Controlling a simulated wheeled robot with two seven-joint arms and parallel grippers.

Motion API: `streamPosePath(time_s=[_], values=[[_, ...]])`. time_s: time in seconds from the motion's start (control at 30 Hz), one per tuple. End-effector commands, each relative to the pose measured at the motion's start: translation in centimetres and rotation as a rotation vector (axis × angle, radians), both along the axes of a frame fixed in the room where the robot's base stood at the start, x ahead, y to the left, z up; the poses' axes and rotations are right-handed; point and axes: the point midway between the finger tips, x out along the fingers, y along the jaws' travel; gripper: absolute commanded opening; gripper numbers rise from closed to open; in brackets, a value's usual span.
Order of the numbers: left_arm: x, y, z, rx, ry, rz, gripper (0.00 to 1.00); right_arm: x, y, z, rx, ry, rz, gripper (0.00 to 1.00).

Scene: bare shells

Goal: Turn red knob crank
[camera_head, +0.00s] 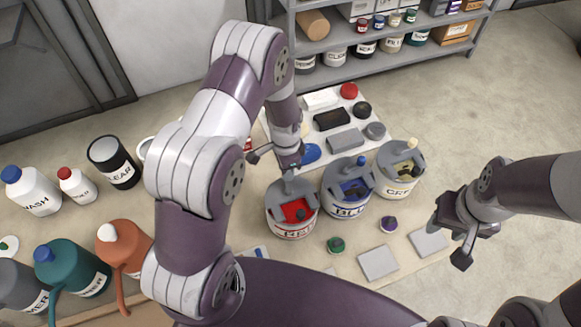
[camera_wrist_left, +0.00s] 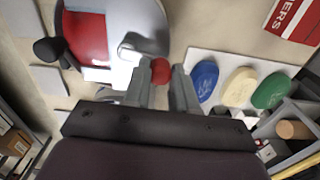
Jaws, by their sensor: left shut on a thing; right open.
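The red can (camera_head: 292,226) stands on the table with a grey lid and an opening showing red inside. In the left wrist view its red opening (camera_wrist_left: 86,35) and grey lid (camera_wrist_left: 140,16) are at the top left. The round red knob (camera_wrist_left: 161,70) of its crank sits between the fingertips of my left gripper (camera_wrist_left: 165,78), which is shut on it. In the head view this gripper (camera_head: 287,172) is at the can's back edge and hides the knob. My right gripper (camera_head: 452,232) is open and empty, right of the cans.
A blue can (camera_head: 346,205) and a cream can (camera_head: 400,184) stand close to the right of the red one. Several bottles (camera_head: 75,262) stand at left. A shelf (camera_head: 395,54) is behind.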

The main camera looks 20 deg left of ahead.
Motion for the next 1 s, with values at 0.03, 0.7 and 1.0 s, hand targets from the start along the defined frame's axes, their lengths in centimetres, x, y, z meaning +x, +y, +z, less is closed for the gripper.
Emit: streamPosePath(time_s=[0.03, 0.7, 1.0], values=[[0.0, 0.2, 0.1, 0.000, -0.004, 0.042, 0.00, 0.0, 0.0, 0.0, 0.000, 0.000, 0.000, 0.43], [-1.8, 1.8, 0.1, -0.001, -0.005, 0.641, 0.00, 0.0, 0.0, 0.0, 0.000, 0.000, 0.000, 0.43], [-2.4, 2.1, 0.2, 0.000, -0.004, 0.801, 0.00, 0.0, 0.0, 0.1, 0.000, 0.000, 0.000, 0.43]])
